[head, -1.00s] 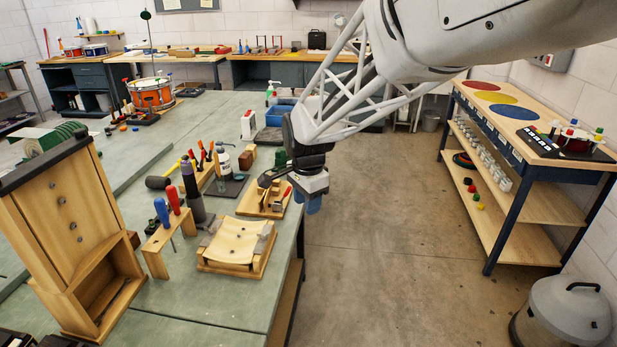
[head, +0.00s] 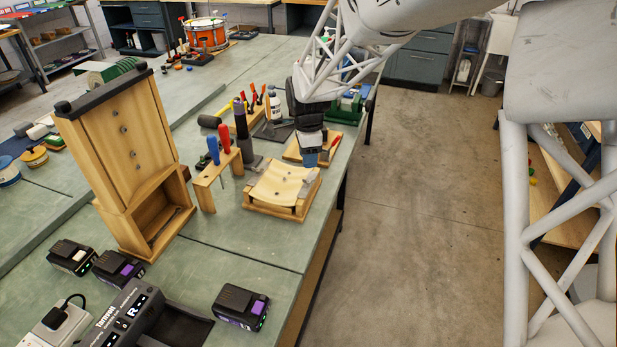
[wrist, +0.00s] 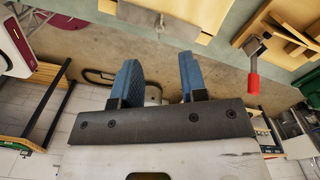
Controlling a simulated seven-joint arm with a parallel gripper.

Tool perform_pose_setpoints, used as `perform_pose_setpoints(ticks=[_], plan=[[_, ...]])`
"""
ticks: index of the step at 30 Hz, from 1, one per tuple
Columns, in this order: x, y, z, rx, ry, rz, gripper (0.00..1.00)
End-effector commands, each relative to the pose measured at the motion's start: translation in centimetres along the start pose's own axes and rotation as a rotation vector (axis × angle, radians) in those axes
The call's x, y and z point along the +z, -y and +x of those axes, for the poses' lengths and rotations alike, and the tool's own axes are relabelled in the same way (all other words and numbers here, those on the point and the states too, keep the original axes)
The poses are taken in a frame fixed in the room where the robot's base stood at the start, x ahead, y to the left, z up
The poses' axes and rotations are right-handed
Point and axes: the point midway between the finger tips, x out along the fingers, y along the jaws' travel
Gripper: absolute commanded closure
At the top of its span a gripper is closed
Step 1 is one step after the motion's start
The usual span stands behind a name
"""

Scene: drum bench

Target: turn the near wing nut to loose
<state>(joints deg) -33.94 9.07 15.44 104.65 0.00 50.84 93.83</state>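My gripper (head: 309,158) hangs near the bench's right edge, in front of a small wooden fixture (head: 292,153) in the head view. In the wrist view its two blue fingers (wrist: 158,78) are apart with nothing between them. No wing nut can be made out clearly in the head view. A lever with a red handle (wrist: 254,84) shows to the right in the wrist view and on the fixture in the head view (head: 336,139).
A curved wooden panel (head: 280,185) lies in a cradle nearer on the bench. A screwdriver stand (head: 207,186), dark bottle (head: 241,128) and tall wooden box (head: 125,140) stand left. Batteries (head: 240,307) lie in front. Open floor (head: 430,190) is right of the bench.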

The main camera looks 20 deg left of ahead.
Motion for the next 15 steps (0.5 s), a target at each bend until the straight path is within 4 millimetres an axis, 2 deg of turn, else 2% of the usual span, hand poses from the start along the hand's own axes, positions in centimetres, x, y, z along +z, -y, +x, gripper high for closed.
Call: perform_pose_setpoints(ticks=[8, 15], plan=[[0.0, 0.0, 1.2, 0.001, 0.0, -0.001, 0.61], [0.0, -0.1, 3.9, 0.003, 0.0, -0.001, 0.61]])
